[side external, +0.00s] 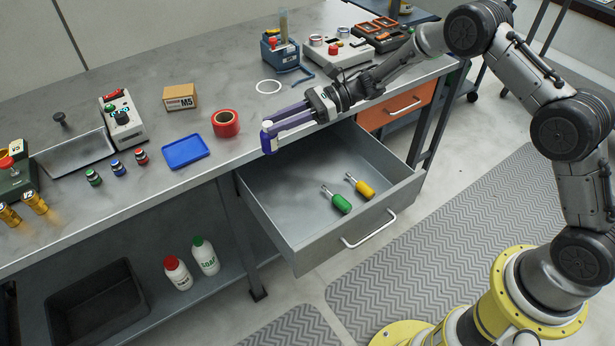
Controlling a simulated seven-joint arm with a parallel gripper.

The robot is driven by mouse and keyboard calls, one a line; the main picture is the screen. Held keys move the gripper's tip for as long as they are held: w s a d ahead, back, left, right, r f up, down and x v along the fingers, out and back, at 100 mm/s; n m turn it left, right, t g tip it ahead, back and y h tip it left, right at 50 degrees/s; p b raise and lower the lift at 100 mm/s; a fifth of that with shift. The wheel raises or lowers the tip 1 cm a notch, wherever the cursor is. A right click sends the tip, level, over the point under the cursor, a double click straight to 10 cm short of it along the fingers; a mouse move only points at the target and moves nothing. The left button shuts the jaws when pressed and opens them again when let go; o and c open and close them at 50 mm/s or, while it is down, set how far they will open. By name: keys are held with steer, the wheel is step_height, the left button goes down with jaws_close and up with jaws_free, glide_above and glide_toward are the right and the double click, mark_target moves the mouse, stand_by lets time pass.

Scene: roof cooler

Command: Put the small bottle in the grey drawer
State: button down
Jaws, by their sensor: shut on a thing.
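The small bottle (268,139) is white and blue. My gripper (271,131), with long purple fingers, is shut on it. It holds the bottle roughly upright near the front edge of the bench, by the back left corner of the grey drawer. The grey drawer (285,223) is pulled open below the bench top. Inside it lie a green-handled screwdriver (341,203) and a yellow-handled screwdriver (364,189). From this one view I cannot tell how high the bottle is or whether it is over the drawer opening.
A red tape roll (226,124) and a blue tray (186,151) lie on the bench left of my gripper. An orange drawer (397,106) is shut at the right. Two larger bottles (178,273) stand on the lower shelf. The drawer's left part is clear.

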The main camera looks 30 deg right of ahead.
steer(key=s+f+n+g, duration=0.3)
steer(key=s+f+g, duration=0.3)
steer(key=s, duration=0.4)
steer(key=shift+n+t, duration=0.3)
steer(key=shift+t, duration=0.3)
steer(key=shift+s+a+f, duration=0.15)
steer(key=shift+f, duration=1.9)
steer(key=shift+s+a+f, duration=0.1)
steer(key=shift+s+f, duration=0.1)
steer(key=shift+f, duration=1.85)
steer(key=shift+s+a+f, duration=0.15)
steer(key=shift+f, duration=1.9)
steer(key=shift+f, duration=0.1)
steer(key=c, duration=0.7)
jaws_free()
